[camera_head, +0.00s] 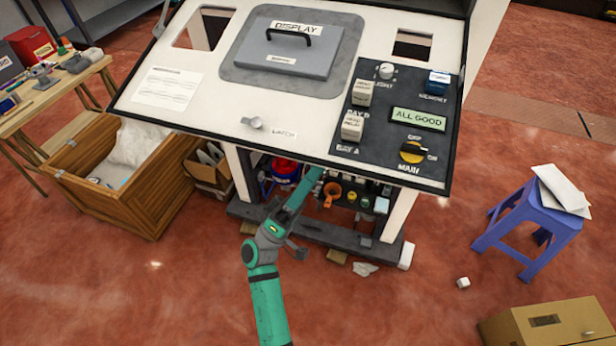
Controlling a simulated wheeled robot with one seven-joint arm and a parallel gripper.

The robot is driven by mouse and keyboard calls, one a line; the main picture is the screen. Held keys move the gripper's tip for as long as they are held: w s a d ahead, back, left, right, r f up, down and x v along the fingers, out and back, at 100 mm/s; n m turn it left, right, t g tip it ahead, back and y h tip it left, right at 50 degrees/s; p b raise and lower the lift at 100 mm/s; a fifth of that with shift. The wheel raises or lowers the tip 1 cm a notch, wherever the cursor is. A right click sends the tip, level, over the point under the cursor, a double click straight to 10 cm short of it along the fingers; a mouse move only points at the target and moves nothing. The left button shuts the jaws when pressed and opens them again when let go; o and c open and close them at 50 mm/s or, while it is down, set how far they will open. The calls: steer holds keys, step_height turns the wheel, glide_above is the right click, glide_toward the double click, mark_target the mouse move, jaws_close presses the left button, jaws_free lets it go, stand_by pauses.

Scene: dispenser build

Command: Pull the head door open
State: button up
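The head door appears to be the large white front panel (225,118) of the machine, with a black edge. It slopes toward me, and I cannot tell whether it is shut or ajar. A small round knob (254,123) sits low on it beside the label LATCH. A grey DISPLAY plate (285,62) with a black handle (290,36) is at its upper middle. My teal arm rises from the bottom and passes under the panel's lower edge. My gripper is hidden behind the panel, so its hold and its distance from the door do not show.
A dark control plate (384,155) with knobs, switches and an ALL GOOD screen (418,119) is on the panel's right. A wooden crate (117,208) stands left.

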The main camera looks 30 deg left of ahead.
steer(key=shift+w+a+f, duration=0.25)
steer(key=shift+a+f, duration=0.2)
steer(key=shift+f, duration=0.35)
steer(key=shift+w+a+f, duration=0.2)
steer(key=shift+a+f, duration=0.3)
steer(key=shift+f, duration=0.35)
steer(key=shift+w+a+f, duration=0.25)
steer(key=shift+a+f, duration=0.2)
steer(key=shift+f, duration=0.35)
steer(key=shift+c, duration=0.7)
jaws_close()
steer(key=s+a+f+n+y, duration=0.3)
steer(key=s+a+n+y, duration=0.4)
steer(key=n, duration=0.8)
steer(key=s+a+f+n+y, duration=0.3)
steer(key=s+a+n+y, duration=0.3)
steer(key=n+y, duration=0.7)
steer(key=w+a+r+n+h, duration=0.1)
steer(key=w+r+n+h, duration=0.2)
steer(key=w+r, duration=0.3)
steer(key=shift+r+g, duration=0.4)
steer(key=shift+r, duration=1.45)
